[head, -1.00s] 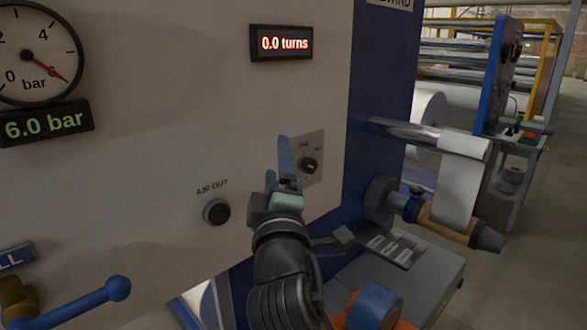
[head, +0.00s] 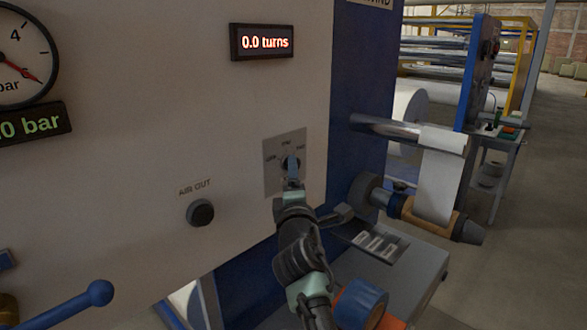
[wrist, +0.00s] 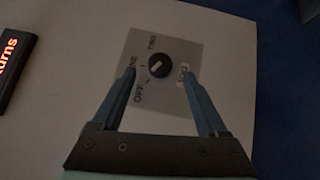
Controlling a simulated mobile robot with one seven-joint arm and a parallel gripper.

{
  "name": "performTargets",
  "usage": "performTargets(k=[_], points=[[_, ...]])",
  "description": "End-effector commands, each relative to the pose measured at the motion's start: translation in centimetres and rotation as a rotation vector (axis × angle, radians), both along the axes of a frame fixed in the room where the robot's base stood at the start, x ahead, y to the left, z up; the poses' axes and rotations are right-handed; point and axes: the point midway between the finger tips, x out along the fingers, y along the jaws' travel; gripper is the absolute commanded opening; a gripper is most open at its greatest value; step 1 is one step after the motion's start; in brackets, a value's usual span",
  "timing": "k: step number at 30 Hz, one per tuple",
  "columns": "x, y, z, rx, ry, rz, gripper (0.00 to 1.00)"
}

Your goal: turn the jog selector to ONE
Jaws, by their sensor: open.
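The jog selector is a small round black knob (wrist: 159,66) with a light pointer mark, on a grey label plate (wrist: 172,42). The wrist view shows OFF, ONE and TWO around it and a white label opposite ONE. I cannot tell surely which position the pointer marks. My gripper (wrist: 158,70) is open, with one blue finger on each side of the knob in the picture. Whether they touch it or how far off they are is unclear. In the head view my gripper (head: 292,165) is in front of the plate (head: 271,180) and hides most of the knob.
A red display (head: 262,42) reads 0.0 turns above the plate. The AIR OUT knob (head: 200,212) is at lower left. A blue ball-ended lever (head: 100,293) sticks out further left. A roller shaft (head: 430,215) and a grey box (head: 400,275) lie to the right.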

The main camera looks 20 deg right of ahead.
Motion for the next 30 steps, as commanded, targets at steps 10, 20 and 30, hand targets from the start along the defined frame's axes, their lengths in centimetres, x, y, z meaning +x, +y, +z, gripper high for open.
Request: performTargets(k=[10,20,30], points=[[3.3,-1.2,0.3,-0.001,-0.001,-0.001,0.76],[4.4,-1.5,0.5,0.002,-0.001,0.0,0.76],[4.5,-1.5,0.5,0.001,0.0,0.0,0.62]])
